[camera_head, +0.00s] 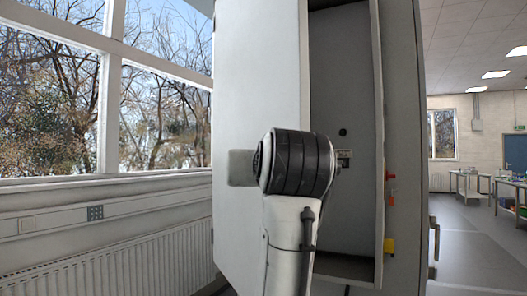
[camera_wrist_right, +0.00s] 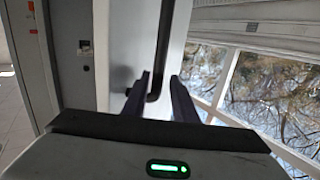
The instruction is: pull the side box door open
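The side box (camera_head: 345,220) stands in the middle of the head view, with its grey inside showing. Its pale door (camera_head: 262,60) is swung out to the left of the opening; in the right wrist view the door (camera_wrist_right: 122,40) is a white panel. A dark upright bar handle (camera_wrist_right: 164,45) runs down it. My right gripper (camera_wrist_right: 160,88) has its two fingers apart, with the handle's lower end between them, closer to the left finger. Contact cannot be told. In the head view my right arm hides this gripper and the handle. My left gripper is out of view.
A window and a white radiator (camera_head: 150,260) line the wall on the left. Red and yellow parts (camera_head: 389,245) sit on the box's right edge. Open floor and work tables (camera_head: 470,185) lie far right.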

